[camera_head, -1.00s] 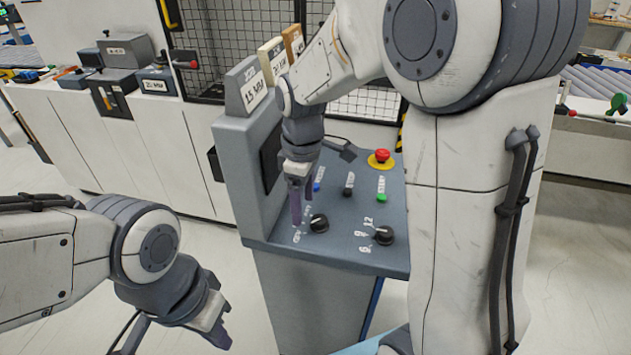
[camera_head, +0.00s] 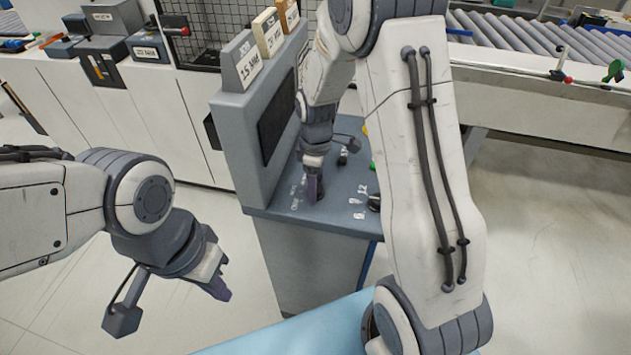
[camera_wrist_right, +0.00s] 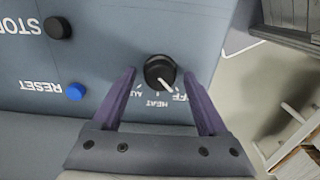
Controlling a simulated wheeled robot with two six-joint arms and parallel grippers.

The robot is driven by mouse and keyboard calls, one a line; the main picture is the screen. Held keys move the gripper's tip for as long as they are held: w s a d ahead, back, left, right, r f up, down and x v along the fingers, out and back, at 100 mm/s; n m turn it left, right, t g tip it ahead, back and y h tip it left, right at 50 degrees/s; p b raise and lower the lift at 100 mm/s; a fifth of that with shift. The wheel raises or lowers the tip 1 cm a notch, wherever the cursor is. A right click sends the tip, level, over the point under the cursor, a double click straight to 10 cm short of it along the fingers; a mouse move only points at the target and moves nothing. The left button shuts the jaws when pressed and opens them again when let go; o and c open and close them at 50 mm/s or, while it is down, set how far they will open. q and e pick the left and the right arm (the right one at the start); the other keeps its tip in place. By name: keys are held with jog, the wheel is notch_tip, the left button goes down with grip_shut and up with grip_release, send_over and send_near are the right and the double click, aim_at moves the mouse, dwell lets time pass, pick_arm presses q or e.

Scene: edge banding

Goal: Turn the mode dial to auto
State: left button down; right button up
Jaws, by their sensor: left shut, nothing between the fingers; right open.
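The mode dial (camera_wrist_right: 160,70) is a round black knob on the grey control panel (camera_wrist_right: 105,50). In the right wrist view its white pointer slants toward the gap between the upside-down HEAT and OFF labels; a partly covered label starting "AU" lies on the other side of HEAT. My right gripper (camera_wrist_right: 163,100) is open, with its purple fingers on either side of the dial and a visible gap on each side. In the head view my right gripper (camera_head: 313,190) is low over the panel and mostly hides the dial. My left gripper (camera_head: 220,289) is shut and empty, away from the panel.
A second black dial (camera_head: 374,202) with number labels sits to the right, partly behind my right arm. A blue RESET button (camera_wrist_right: 76,91) and a black STOP button (camera_wrist_right: 58,27) are near the mode dial. A screen housing (camera_head: 232,150) rises at the panel's left.

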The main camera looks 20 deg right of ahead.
grip_shut()
jog(key=shift+m, duration=0.4)
jog(key=m, duration=1.3)
jog(key=shift+m, duration=2)
